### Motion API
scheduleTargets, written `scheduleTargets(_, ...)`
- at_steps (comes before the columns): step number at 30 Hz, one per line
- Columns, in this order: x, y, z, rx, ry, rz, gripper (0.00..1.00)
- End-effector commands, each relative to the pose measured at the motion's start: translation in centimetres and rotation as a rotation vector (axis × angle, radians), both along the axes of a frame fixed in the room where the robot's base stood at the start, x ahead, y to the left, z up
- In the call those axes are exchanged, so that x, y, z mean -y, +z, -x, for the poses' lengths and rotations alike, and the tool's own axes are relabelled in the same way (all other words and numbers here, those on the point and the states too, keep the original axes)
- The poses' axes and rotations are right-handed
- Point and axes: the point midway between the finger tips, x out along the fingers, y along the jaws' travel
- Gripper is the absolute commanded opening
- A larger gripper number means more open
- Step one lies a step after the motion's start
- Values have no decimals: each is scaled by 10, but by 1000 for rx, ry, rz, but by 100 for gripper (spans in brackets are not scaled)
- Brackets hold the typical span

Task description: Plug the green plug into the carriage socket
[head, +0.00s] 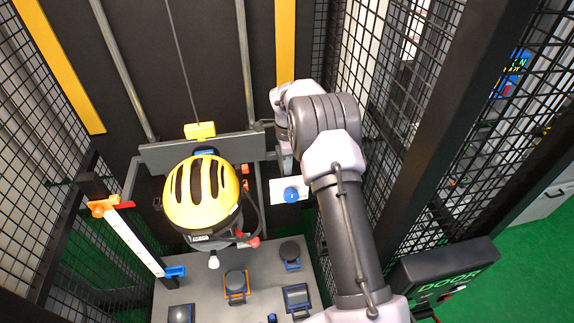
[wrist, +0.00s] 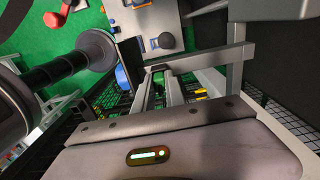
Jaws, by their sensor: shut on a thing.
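My gripper (head: 286,158) is beside the right end of the grey carriage bar (head: 230,147), partly hidden by my own arm in the head view. In the wrist view my gripper (wrist: 162,75) is shut on a small green piece, which looks like the green plug (wrist: 158,79); only part of it shows between the fingers. The plug is hidden in the head view. I cannot make out the carriage socket in either view.
A white plate with a blue knob (head: 291,195) is just below my gripper. Several small fixtures stand on the grey base (head: 210,265). A white post (head: 135,240) with an orange clamp is at left. Black mesh walls (head: 352,50) close in the right side.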

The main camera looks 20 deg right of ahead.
Motion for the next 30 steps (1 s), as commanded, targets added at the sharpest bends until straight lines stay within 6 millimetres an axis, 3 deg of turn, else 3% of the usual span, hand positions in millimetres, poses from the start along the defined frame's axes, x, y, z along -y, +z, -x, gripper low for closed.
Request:
scheduleTargets(9,0,-5,0,0,0,0,0)
scheduleTargets(10,0,-4,0,0,0,0,21)
scheduleTargets(13,0,-3,0,0,0,0,40)
scheduleTargets(23,0,-1,0,1,0,0,40)
scheduleTargets(26,0,9,-1,2,1,1,40)
scheduleTargets(30,0,44,-1,5,0,1,40)
